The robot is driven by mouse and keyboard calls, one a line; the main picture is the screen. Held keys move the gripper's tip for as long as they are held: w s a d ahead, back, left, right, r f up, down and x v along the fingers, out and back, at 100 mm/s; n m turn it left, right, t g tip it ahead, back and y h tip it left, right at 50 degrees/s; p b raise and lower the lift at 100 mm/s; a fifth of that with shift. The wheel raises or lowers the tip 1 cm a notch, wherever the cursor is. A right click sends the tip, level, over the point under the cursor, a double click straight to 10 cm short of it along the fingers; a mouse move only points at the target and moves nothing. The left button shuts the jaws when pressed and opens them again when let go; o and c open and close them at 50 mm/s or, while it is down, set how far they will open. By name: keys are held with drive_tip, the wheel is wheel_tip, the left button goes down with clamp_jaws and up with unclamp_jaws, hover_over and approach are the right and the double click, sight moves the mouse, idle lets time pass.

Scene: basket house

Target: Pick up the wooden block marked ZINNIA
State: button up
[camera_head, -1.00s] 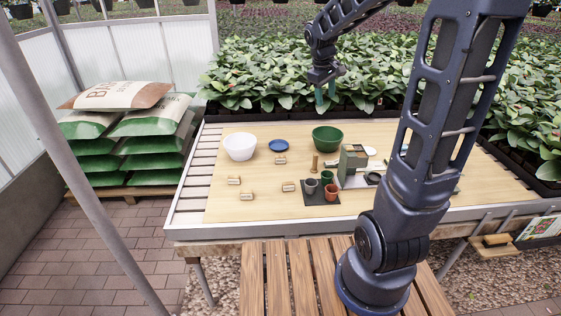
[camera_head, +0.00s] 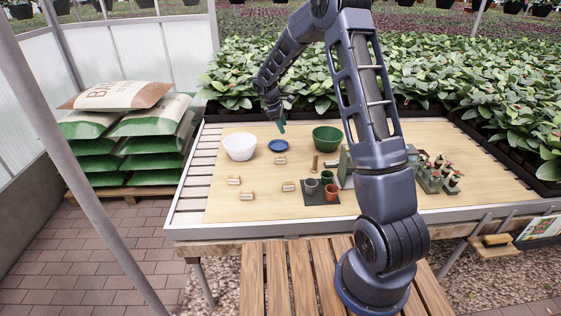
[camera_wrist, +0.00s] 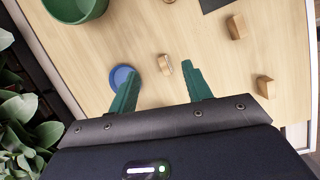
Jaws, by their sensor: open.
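Several small wooden blocks with pale label faces lie on the table. One block (camera_head: 280,160) is just below the blue plate; others are at the left (camera_head: 234,180), front left (camera_head: 246,195) and middle (camera_head: 288,187). The lettering is too small to read, so I cannot tell which is marked ZINNIA. My gripper (camera_head: 281,127) is open and empty, above the back of the table near the blue plate. In the wrist view, the block near the plate (camera_wrist: 165,64) appears between my spread green fingers, farther off and untouched. Two more blocks show at the right (camera_wrist: 237,27) (camera_wrist: 265,87).
The blue plate (camera_head: 278,146) lies between a white bowl (camera_head: 239,146) and a green bowl (camera_head: 327,138). Small pots (camera_head: 331,192) stand on a dark mat (camera_head: 313,198). Potted seedlings (camera_head: 437,172) are at the right.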

sight(280, 156)
drive_tip(key=w+a+f+n, duration=0.2)
drive_tip(key=w+a+f, duration=0.15)
drive_tip(key=f, duration=0.65)
drive_tip(key=shift+h, duration=0.3)
drive_tip(key=x, duration=0.6)
drive_tip(key=s+x, duration=0.1)
drive_tip(key=x, duration=0.3)
drive_tip(key=shift+a+f, duration=0.2)
drive_tip(key=shift+a, duration=0.2)
drive_tip(key=shift+c, duration=0.2)
drive_tip(key=c, duration=1)
